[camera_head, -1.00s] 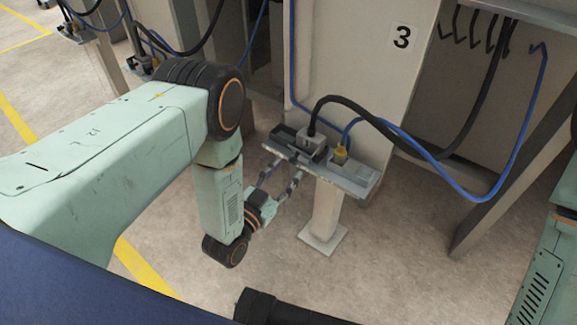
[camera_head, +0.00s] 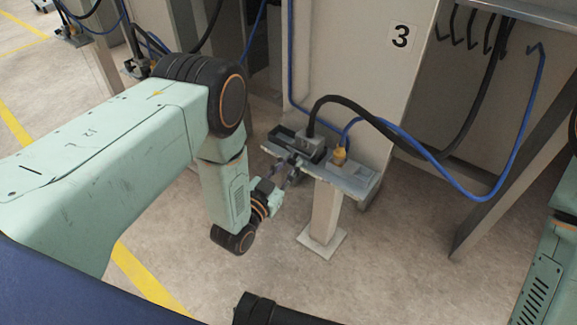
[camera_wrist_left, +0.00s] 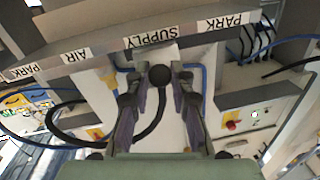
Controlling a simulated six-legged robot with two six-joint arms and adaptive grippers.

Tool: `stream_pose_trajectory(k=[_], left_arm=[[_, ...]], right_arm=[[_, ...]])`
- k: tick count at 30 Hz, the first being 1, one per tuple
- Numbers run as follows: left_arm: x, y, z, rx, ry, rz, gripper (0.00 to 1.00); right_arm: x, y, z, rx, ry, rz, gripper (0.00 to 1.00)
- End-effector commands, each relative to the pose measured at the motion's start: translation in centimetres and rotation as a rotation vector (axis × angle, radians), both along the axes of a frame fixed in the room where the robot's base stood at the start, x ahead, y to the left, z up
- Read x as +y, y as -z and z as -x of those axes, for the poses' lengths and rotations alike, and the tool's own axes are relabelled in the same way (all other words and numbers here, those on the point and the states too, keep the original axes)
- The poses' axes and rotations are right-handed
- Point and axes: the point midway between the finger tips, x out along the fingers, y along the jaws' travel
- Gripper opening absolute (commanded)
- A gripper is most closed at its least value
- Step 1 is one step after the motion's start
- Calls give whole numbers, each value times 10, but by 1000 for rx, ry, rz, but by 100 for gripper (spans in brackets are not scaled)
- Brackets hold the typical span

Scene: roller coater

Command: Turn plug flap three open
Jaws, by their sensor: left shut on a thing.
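The station marked 3 has a grey shelf (camera_head: 352,186) on a post. A grey plug (camera_head: 311,147) with a black cable and a yellow plug (camera_head: 339,157) with a blue hose stand on it. My left gripper (camera_head: 290,166) reaches the shelf's front left edge, below the grey plug. The gripper is shut on this part, which appears to be plug flap three's. The flap itself is largely hidden. My right gripper is out of view.
The black cable (camera_head: 375,112) and blue hose (camera_head: 470,190) loop out to the right of the shelf. The panel marked 3 (camera_head: 370,60) rises behind. A slanted leg (camera_head: 500,190) stands at the right. The floor in front is clear.

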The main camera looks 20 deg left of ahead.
Motion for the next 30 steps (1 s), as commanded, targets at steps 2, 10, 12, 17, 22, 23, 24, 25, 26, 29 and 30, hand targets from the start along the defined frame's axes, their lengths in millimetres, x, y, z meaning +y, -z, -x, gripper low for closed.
stream_pose_trajectory(k=[2,10,12,17,22,23,24,25,26,29,30], left_arm=[[0,0,0,1,0,0,5],[0,1,0,0,0,0,0],[0,2,0,-6,0,2,0],[0,6,1,-47,0,18,0],[1,13,2,-137,0,52,0],[1,14,3,-156,0,58,0],[1,15,3,-179,0,65,0],[1,15,3,-194,0,71,0],[1,16,3,-210,0,76,0],[1,17,3,-255,0,92,0],[1,18,3,-270,0,98,0]], right_arm=[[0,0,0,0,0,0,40],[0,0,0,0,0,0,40],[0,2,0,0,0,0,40],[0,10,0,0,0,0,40],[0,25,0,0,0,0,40],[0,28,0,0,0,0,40],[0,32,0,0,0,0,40],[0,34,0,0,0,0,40],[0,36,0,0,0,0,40],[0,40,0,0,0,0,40],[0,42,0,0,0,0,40]])
